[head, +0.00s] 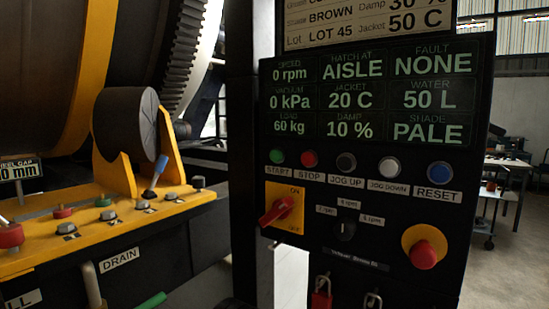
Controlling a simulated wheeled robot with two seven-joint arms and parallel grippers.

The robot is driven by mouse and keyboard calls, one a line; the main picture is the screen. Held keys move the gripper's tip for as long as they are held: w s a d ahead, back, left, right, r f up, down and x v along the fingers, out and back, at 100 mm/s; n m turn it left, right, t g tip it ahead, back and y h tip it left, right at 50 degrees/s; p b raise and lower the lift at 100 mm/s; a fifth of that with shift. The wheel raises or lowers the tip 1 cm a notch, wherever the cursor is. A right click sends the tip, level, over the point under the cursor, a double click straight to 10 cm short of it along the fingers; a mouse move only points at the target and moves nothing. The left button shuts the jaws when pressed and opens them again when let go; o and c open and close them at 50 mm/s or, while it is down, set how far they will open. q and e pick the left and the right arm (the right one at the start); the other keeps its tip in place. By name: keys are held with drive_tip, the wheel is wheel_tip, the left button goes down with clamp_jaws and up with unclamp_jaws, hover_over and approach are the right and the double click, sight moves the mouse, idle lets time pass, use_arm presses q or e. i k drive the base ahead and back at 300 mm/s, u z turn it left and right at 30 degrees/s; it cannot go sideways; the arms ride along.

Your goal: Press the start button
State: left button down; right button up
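The start button (277,157) is a small green round button at the left end of the button row on a black control panel (375,275). A label (279,171) reading START sits just below it. The red stop button (310,159) is right beside it. The display (371,95) above reads 0 rpm, hatch at AISLE and fault NONE. Neither of my grippers shows in the head view. Nothing covers the start button.
Further right in the row are the black jog up, white jog down and blue reset (440,172) buttons. Below are a red rotary switch (277,211), a speed knob (344,229) and a protruding red mushroom button (424,254). A yellow machine bed (100,228) with a blue-handled lever (155,177) stands left.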

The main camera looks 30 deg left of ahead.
sight(276, 156)
drive_tip(key=z, duration=1.65)
drive_tip(key=k, duration=0.7)
drive_tip(key=u, duration=1.65)
